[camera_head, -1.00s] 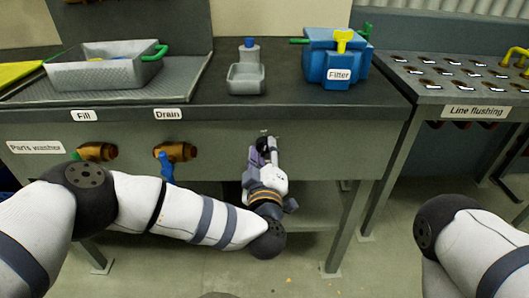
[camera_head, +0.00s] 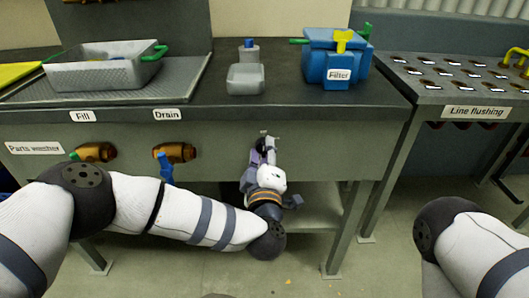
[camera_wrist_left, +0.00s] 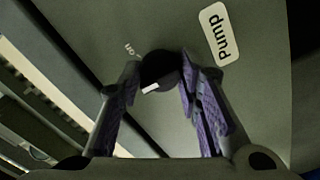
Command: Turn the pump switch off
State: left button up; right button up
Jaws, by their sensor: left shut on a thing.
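The pump switch is a round black knob (camera_wrist_left: 157,68) with a white mark, on the grey front panel of the parts washer. In the left wrist view it sits between the two purple-padded fingers, beside the white Pump label (camera_wrist_left: 220,34). Small "on" lettering shows just left of the knob. My left gripper (camera_head: 266,147) reaches up to the front panel below the worktop and is shut on the knob, covering most of it in the head view. My right gripper is out of the picture; only part of that arm shows at the lower right.
Drain (camera_head: 176,153) and Fill (camera_head: 96,152) valves stick out of the panel to the left. On the worktop stand a metal basket (camera_head: 105,72), a small grey container (camera_head: 246,80) and a blue filter box (camera_head: 337,62). A table leg (camera_head: 345,230) stands right of my left gripper.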

pick_arm(q)
jog(key=o, duration=1.1)
jog(key=shift+o, duration=0.2)
jog(key=shift+s, duration=0.1)
jog(key=s, duration=1.2)
jog(key=s+a+f+m+g+h+p, duration=0.2)
jog(key=s+f+m+g, duration=0.4)
jog(key=s, duration=0.4)
jog(key=s+a+f+m+g+h+p, duration=0.25)
jog(key=s+f+m+g, duration=0.2)
jog(key=s+f, duration=0.5)
jog(key=s+a+r+g+y+p, duration=0.1)
jog(key=s+a+g+y, duration=0.1)
jog(key=s+a+g, duration=0.3)
jog(key=s+a+r+m+g+y+p, duration=0.1)
jog(key=s+a+g, duration=0.4)
jog(key=s+a, duration=0.8)
jog(key=s+y+p, duration=0.1)
jog(key=s, duration=0.4)
jog(key=shift+s+r, duration=0.2)
jog(key=shift+r, duration=0.1)
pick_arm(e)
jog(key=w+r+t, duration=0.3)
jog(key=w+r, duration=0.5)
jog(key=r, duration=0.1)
